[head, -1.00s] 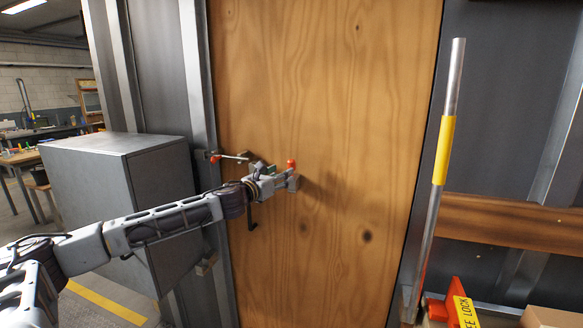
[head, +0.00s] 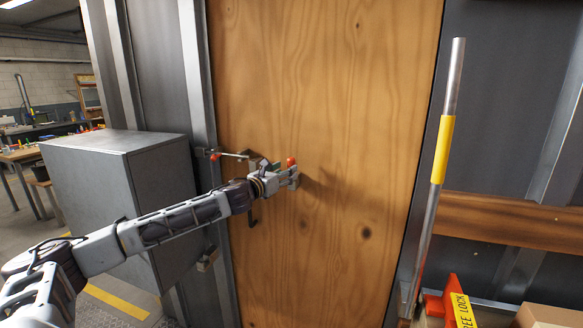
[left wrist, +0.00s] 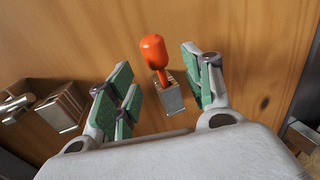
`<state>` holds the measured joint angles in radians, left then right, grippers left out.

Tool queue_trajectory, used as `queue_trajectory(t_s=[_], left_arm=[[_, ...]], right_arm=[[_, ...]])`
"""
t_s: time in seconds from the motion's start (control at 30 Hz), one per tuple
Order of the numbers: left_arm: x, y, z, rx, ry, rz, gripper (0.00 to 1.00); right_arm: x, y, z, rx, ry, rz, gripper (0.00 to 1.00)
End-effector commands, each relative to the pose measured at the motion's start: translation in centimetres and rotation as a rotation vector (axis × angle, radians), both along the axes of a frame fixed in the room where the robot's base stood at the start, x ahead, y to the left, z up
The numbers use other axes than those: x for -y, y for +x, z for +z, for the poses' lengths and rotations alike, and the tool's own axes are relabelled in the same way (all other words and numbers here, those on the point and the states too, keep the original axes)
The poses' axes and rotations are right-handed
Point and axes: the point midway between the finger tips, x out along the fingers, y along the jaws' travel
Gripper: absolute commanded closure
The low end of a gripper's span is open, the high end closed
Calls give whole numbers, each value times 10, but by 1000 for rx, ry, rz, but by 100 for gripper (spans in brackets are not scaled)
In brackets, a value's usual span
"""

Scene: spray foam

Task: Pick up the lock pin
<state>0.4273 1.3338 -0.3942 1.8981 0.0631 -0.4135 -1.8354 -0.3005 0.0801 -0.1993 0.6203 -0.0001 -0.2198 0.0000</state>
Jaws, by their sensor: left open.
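The lock pin appears to be the orange-red knob on a short stem (left wrist: 153,52), seated in a small metal block (left wrist: 171,93) on the wooden door. In the head view its red top (head: 291,161) shows just above my gripper. My left gripper (left wrist: 158,68) is open, with green-padded fingers on the left and right of the pin. Gaps show between the pads and the pin, and nothing is held. In the head view the left gripper (head: 287,176) is close to the door face and hides the block partly. My right gripper is not in view.
A thin rod with a red end (head: 214,156) lies across the door's left edge. A metal pole with a yellow band (head: 441,150) leans at right. The door above my gripper is clear.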

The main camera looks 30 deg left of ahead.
Motion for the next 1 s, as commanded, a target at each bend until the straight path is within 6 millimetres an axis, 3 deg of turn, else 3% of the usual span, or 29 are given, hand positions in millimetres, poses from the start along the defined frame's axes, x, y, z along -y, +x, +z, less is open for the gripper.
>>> queue_trajectory(t_s=[0.27, 1.0], left_arm=[[-1, 12, 4, 1, -3, 0, 49], [-1, 51, 5, 1, -1, -1, 49]], right_arm=[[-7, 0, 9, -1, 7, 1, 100], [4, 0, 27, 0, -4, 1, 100]])
